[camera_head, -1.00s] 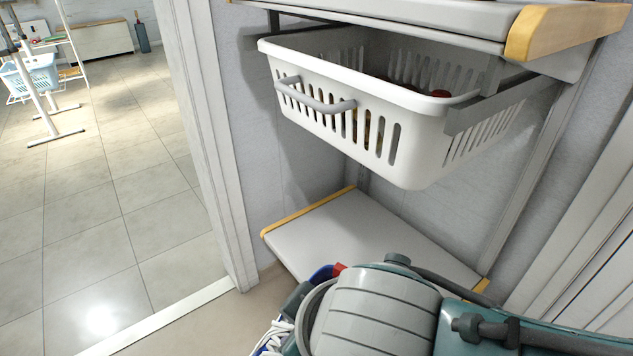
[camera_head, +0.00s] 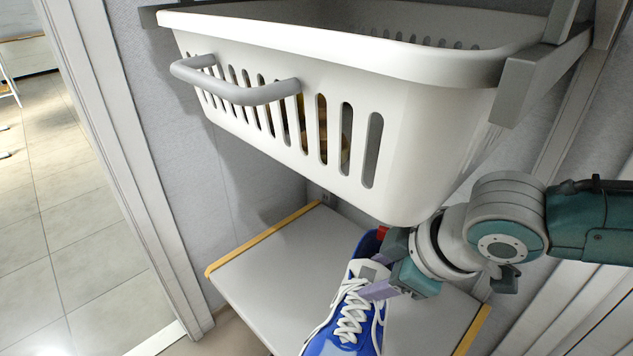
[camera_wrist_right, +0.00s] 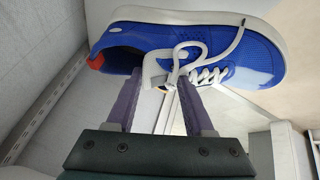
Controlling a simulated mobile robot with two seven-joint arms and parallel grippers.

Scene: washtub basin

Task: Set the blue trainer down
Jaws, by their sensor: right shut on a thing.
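The blue trainer (camera_head: 348,316) has white laces and a red patch at the heel opening. In the head view it is at the bottom centre, over the low grey shelf (camera_head: 290,272), its toe cut off by the frame's lower edge. My right gripper (camera_head: 372,286) comes in from the right and is shut on the trainer near the tongue and top laces. In the right wrist view the trainer (camera_wrist_right: 225,52) lies across the top, with the purple fingers (camera_wrist_right: 160,100) at its laced opening. I cannot tell whether the sole touches the shelf. My left gripper is out of view.
A white slotted basket (camera_head: 400,150) with a grey handle (camera_head: 235,82) hangs just above the shelf and my right wrist. The shelf has yellow edge strips (camera_head: 262,238). A door frame (camera_head: 115,150) stands at left, with tiled floor (camera_head: 85,260) beyond.

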